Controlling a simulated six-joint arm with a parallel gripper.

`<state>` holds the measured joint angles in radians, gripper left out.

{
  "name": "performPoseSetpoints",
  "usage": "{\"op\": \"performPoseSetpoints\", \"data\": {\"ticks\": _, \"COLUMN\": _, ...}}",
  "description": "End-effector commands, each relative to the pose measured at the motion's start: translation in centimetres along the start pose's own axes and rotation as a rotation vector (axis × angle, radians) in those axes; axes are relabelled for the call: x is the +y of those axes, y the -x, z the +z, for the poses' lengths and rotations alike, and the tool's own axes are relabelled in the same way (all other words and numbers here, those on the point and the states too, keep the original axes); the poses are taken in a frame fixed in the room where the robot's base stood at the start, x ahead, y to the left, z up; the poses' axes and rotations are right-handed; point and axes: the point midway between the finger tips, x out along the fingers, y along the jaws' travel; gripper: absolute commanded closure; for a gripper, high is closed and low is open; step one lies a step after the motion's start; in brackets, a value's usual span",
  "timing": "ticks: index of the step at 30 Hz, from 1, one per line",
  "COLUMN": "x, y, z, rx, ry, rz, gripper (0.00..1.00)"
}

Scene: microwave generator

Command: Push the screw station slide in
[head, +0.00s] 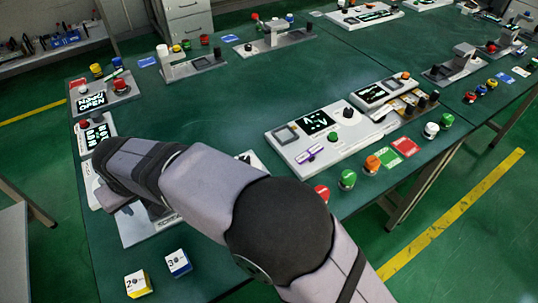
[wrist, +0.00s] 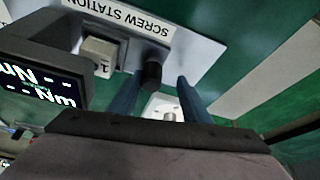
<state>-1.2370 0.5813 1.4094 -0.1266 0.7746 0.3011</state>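The screw station (wrist: 205,50) is a pale plate with a "SCREW STATION" label, seen upside down in the wrist view. In the head view only part of its plate (head: 132,234) shows beside my arm. A white block marked "1" (wrist: 98,57) sits at the station next to a dark display reading "Nm" (wrist: 38,88). A black cylindrical knob (wrist: 152,74) shows near my gripper (wrist: 158,82). My gripper's two dark blue fingers are apart, with the knob between them in the picture; contact cannot be told. The slide is not clearly visible. My arm hides the gripper in the head view.
Cubes marked "2" (head: 138,285) and "3" (head: 178,263) lie on the green table in front of the station. Other panels (head: 98,130) stand behind it along the left edge. A large control panel (head: 320,135) stands at right. The table's middle is clear.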

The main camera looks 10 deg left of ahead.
Motion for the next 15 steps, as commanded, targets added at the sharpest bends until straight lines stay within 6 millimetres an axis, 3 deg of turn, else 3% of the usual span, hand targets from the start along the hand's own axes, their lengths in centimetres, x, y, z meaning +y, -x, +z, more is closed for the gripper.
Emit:
{"op": "performPoseSetpoints", "data": {"ticks": 9, "x": -6.1, "y": -0.2, "z": -1.1, "rx": 0.002, "ry": 0.004, "rz": -0.006, "gripper": 0.58}}
{"op": "performPoseSetpoints", "data": {"ticks": 15, "x": -5.7, "y": 3.6, "z": -1.2, "rx": 0.007, "ry": -0.001, "rz": -0.005, "gripper": 0.58}}
